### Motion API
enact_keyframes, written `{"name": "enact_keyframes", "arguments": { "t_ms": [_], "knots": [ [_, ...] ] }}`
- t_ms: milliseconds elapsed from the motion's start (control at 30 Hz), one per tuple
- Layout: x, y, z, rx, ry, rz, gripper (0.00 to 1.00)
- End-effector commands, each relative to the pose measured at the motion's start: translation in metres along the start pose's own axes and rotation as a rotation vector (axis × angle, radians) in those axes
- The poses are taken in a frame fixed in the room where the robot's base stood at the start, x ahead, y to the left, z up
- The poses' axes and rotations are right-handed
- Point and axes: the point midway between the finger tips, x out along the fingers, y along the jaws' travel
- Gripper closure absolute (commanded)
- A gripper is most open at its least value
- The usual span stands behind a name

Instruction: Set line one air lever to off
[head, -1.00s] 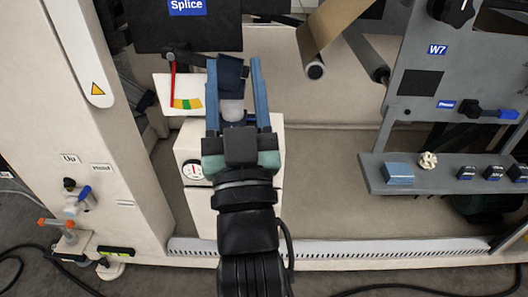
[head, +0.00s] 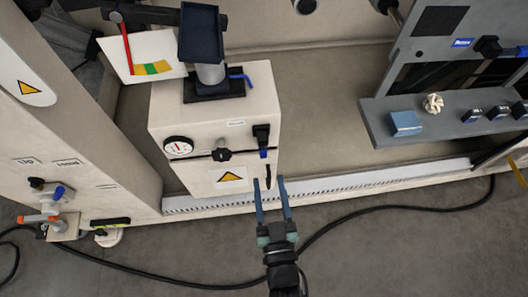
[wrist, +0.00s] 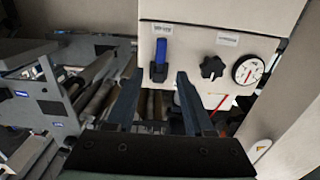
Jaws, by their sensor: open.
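A small lever with a blue handle and black body (head: 263,153) is on the right of the pale control box's front, in the head view. It also shows in the wrist view as a blue handle (wrist: 161,51) above a black base, ahead of my fingers. Its label is too small to read, so I cannot confirm that it is the line one air lever. My gripper (head: 270,182) is open, its fingertips just below the lever in the head view. In the wrist view my gripper (wrist: 154,76) has spread, empty fingers, with no clear contact.
The control box (head: 211,105) also carries a gauge (head: 178,147) and a black knob (head: 221,155). A grey shelf (head: 450,124) with small blocks is at right. A black cable (head: 350,220) crosses the floor.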

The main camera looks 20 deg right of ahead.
Motion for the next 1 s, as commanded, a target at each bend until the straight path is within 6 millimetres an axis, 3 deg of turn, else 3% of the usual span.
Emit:
{"name": "enact_keyframes", "arguments": {
  "t_ms": [200,400,833,1000],
  "knots": [
    [0.048,0.0,0.001,-0.002,0.004,-0.001,0.47],
    [0.075,0.0,0.0,0.0,0.003,-0.001,0.47],
    [0.084,0.0,0.0,-0.001,-0.001,-0.001,0.47],
    [0.084,0.0,0.0,-0.001,0.0,-0.001,0.78]
  ]
}}
